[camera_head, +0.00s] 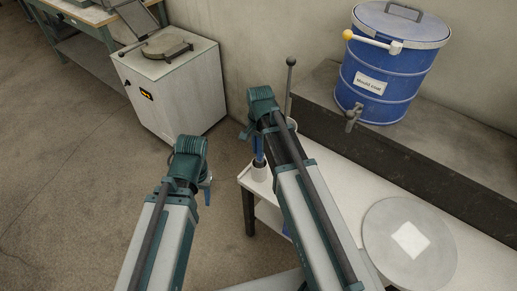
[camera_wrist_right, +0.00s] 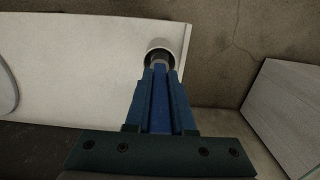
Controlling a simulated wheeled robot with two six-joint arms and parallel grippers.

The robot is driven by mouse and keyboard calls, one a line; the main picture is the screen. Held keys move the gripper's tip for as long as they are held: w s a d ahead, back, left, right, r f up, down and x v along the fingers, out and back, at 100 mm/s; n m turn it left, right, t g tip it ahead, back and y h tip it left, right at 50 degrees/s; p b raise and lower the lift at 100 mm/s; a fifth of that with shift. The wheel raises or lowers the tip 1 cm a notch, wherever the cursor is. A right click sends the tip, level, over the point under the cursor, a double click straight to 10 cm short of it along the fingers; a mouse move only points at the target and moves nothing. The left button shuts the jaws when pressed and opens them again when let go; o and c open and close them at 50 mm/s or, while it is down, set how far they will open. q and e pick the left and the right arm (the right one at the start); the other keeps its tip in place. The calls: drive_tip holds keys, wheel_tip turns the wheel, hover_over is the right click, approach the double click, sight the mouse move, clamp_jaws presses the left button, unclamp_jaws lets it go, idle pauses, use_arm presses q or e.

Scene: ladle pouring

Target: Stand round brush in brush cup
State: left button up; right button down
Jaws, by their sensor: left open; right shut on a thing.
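My right gripper (camera_head: 259,160) points down over a small white cup (camera_head: 260,174) with a dark mouth, at the near left corner of the white table. In the right wrist view, the right gripper (camera_wrist_right: 161,75) has its blue fingers closed on the round brush (camera_wrist_right: 160,61). Only a small grey-dark part of the brush shows past the fingertips, at the mouth of the brush cup (camera_wrist_right: 180,42). I cannot tell how deep it reaches into the cup. My left gripper (camera_head: 206,194) is open and empty, hanging over the floor left of the table.
A rod with a ball top (camera_head: 290,75) stands behind my right arm. A grey disc with a white square (camera_head: 382,245) lies on the table (camera_head: 475,262). A blue drum (camera_head: 385,85) stands on a dark ledge behind. A white cabinet (camera_head: 180,90) is at back left.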

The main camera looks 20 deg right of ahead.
drive_tip(key=c, duration=0.7)
unclamp_jaws()
wheel_tip(320, 180, up, 14)
drive_tip(key=p, duration=1.4)
drive_tip(key=shift+w+d, duration=0.1)
drive_tip(key=shift+f, duration=0.1)
drive_tip(key=s+a+n, duration=0.3)
drive_tip(key=s+n, duration=0.1)
drive_tip(key=s+a+n+h, duration=0.1)
drive_tip(key=s+a+n, duration=0.2)
drive_tip(key=s+n, duration=0.2)
drive_tip(key=s+a+n, duration=0.4)
drive_tip(key=s+n, duration=0.1)
drive_tip(key=shift+a, duration=0.1)
